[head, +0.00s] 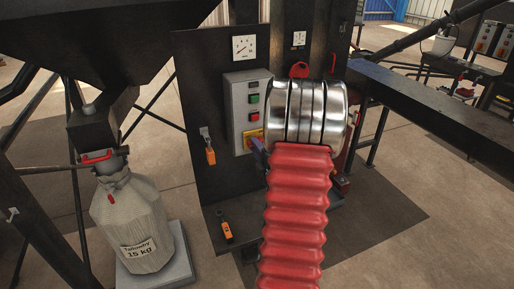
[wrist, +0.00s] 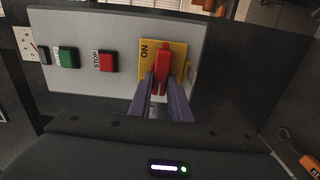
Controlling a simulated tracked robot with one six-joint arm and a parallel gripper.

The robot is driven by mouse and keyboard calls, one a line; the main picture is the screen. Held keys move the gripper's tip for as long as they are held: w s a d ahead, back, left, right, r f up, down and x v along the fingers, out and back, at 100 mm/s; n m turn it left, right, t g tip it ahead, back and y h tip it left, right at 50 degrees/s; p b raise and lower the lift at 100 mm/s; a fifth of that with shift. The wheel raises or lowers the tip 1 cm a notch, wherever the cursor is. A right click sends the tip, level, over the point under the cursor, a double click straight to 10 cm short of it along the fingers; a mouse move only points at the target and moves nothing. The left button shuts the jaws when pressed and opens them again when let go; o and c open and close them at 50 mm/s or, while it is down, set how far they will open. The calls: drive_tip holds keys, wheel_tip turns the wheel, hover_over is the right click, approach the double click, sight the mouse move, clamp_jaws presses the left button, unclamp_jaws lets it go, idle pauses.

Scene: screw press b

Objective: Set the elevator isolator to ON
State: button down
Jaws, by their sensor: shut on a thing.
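The isolator is a red handle (wrist: 163,62) on a yellow plate (wrist: 178,50) at the right end of the grey control box in the wrist view. The handle runs up and down in that picture, with the letters ON to its left on the plate. My gripper (wrist: 161,83) has its two purple fingers shut on the handle's lower end, one on each side. In the head view my gripper (head: 259,150) is at the yellow plate (head: 250,138), and my red ribbed arm and silver joint hide part of that area; the handle is not clear there.
The grey control box (head: 239,100) carries a green button (wrist: 67,57) and a red STOP button (wrist: 107,61) beside the isolator. Orange-handled tools (head: 227,231) are on the dark panel and its ledge. A tallow sack (head: 134,225) stands on the left. A dark beam extends right.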

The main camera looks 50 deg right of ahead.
drive_tip(key=shift+a+f, duration=0.1)
drive_tip(key=shift+f, duration=0.05)
drive_tip(key=shift+s+d+r+m, duration=0.15)
drive_tip(key=shift+d+r+m, duration=0.1)
drive_tip(key=shift+m, duration=2.7)
drive_tip(key=shift+s+d+r+m, duration=0.2)
drive_tip(key=shift+r+m, duration=0.1)
drive_tip(key=shift+m, duration=2.6)
drive_tip(key=shift+s+d+r+m, duration=0.1)
drive_tip(key=shift+d+r+m, duration=0.15)
drive_tip(key=shift+m, duration=2.7)
drive_tip(key=c, duration=1.6)
unclamp_jaws()
drive_tip(key=shift+r, duration=0.1)
drive_tip(key=shift+c, duration=0.2)
drive_tip(key=shift+s, duration=0.15)
